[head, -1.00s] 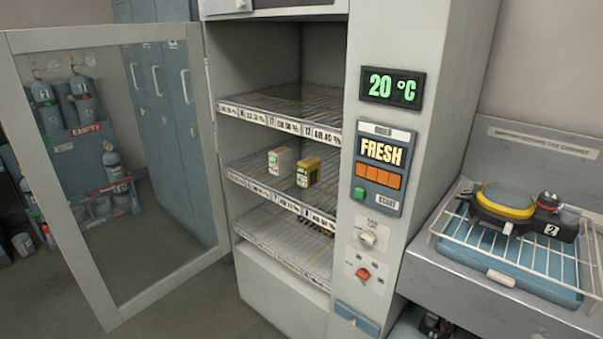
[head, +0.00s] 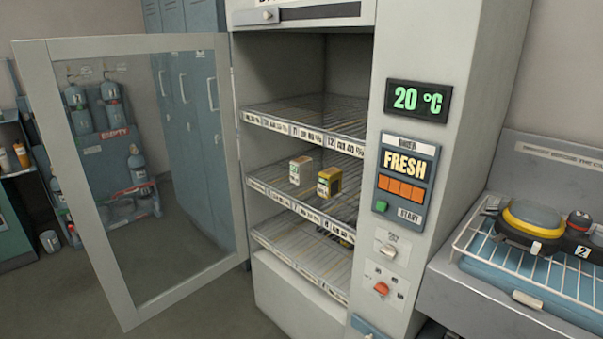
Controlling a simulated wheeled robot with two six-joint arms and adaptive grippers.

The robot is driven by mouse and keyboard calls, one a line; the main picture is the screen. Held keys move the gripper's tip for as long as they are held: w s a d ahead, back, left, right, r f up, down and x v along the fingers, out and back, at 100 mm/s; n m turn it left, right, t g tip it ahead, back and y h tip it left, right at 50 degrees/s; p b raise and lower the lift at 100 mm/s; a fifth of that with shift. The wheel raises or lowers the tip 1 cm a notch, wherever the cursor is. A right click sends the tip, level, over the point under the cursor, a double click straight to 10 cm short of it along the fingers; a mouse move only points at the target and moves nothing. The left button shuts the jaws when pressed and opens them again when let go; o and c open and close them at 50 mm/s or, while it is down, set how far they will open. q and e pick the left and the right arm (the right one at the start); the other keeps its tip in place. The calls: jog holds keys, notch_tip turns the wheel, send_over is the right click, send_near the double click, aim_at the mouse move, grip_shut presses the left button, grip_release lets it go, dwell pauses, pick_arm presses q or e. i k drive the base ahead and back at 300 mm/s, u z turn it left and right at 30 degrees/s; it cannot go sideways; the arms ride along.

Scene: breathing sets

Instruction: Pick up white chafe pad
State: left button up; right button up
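I see nothing that I can clearly identify as a white chafe pad. A small whitish box-like item (head: 300,170) stands on the middle wire shelf of the open cabinet, and I cannot tell what it is. A yellow and dark box-like item (head: 329,182) stands just to its right on the same shelf. Neither of my grippers is in the head view.
The cabinet's glass door (head: 130,180) stands open to the left. A control panel (head: 405,180) reads FRESH, below a 20 °C display (head: 418,100). A wire rack (head: 530,270) at right holds a black and yellow device (head: 535,222). Cylinders (head: 112,105) stand behind the door.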

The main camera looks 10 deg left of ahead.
aim_at(300, 172)
jog(key=u, duration=1.15)
jog(key=i, duration=2.2)
jog(key=z, duration=1.5)
